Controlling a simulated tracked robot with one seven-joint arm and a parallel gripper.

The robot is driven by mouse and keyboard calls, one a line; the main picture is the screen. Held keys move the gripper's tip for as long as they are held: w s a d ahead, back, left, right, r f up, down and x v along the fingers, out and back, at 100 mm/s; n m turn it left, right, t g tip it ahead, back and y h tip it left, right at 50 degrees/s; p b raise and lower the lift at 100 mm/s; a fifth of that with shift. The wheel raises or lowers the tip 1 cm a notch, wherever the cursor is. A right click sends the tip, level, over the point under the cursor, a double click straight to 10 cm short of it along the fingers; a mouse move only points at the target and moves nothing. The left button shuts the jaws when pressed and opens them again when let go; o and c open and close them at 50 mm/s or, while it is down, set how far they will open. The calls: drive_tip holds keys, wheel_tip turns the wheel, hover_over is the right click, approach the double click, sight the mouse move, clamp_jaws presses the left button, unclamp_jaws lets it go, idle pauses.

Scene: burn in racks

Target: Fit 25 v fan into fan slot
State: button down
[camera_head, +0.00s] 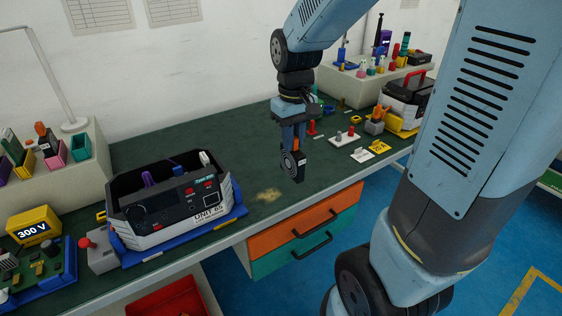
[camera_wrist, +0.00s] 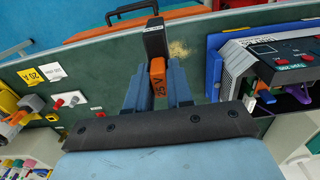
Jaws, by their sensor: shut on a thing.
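My gripper (camera_head: 293,138) hangs over the front part of the green bench and is shut on the 25 V fan (camera_head: 292,164). The fan is a black square body with a round grille and an orange block on top, held upright above the bench. In the wrist view the orange block (camera_wrist: 157,75) reads "25 V" between my blue fingers, with the black fan body (camera_wrist: 155,38) beyond it. The open unit marked "UNIT 65" (camera_head: 176,216) stands to the left of my gripper on a blue base. I cannot make out the fan slot in either view.
A yellow "300 V" block (camera_head: 34,225) and a red-knobbed grey box (camera_head: 98,250) stand left of the unit. Small connectors (camera_head: 347,136) and a yellow piece (camera_head: 378,147) lie right of my gripper. A tan stain (camera_head: 268,195) marks clear bench between unit and fan.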

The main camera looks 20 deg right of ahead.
drive_tip(key=w+d+f, duration=0.2)
drive_tip(key=w+f, duration=1.1)
drive_tip(key=w, duration=0.1)
idle(0.3)
drive_tip(key=c, duration=1)
unclamp_jaws()
